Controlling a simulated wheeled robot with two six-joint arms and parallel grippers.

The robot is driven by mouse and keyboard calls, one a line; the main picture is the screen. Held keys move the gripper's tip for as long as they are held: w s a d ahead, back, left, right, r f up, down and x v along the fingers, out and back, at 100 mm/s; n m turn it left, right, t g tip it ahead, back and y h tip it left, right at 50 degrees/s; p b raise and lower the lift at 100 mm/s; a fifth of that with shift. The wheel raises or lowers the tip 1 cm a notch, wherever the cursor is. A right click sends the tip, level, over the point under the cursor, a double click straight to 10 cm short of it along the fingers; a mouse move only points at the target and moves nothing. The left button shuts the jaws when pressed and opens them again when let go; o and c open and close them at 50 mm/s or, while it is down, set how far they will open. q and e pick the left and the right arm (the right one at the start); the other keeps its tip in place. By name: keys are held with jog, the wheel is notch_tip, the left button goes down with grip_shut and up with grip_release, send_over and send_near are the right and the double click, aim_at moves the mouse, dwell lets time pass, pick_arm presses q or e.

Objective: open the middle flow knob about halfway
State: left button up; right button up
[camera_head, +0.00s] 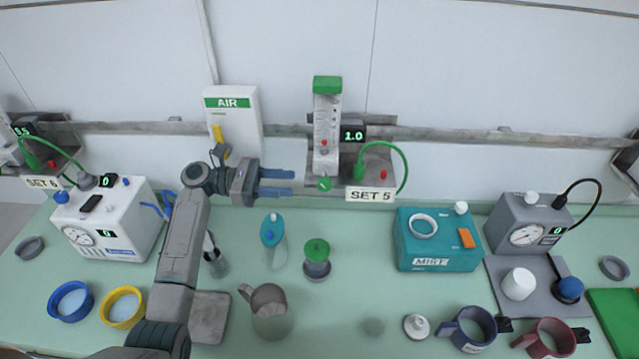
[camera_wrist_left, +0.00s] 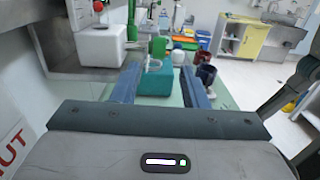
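The middle flowmeter (camera_head: 327,128) is a clear upright tube with a green cap, fixed to the wall rail. Its green flow knob (camera_head: 324,184) sits at its lower end, beside the SET 5 sign (camera_head: 371,195). The dark display (camera_head: 353,134) beside the tube reads 1.0. My left gripper (camera_head: 291,183) is just left of the knob at about its height, with blue fingers pointing right toward it. The fingers are apart and empty, with a visible gap in the left wrist view (camera_wrist_left: 160,72). They appear not to touch the knob. My right gripper does not show.
A white AIR box (camera_head: 232,115) hangs left of the flowmeter. A green hose (camera_head: 399,160) curves beside it. Below stand a green-topped jar (camera_head: 317,259), a teal-lidded bottle (camera_head: 272,233) and a teal MIST box (camera_head: 437,247). A white gauge machine (camera_head: 105,222) stands left.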

aim_at(319, 181)
pick_arm(q)
jog(key=d+b, duration=0.1)
jog(key=d, duration=0.7)
jog(key=shift+w+f+b, duration=0.15)
jog(key=shift+b, duration=0.25)
jog(key=shift+d, duration=0.3)
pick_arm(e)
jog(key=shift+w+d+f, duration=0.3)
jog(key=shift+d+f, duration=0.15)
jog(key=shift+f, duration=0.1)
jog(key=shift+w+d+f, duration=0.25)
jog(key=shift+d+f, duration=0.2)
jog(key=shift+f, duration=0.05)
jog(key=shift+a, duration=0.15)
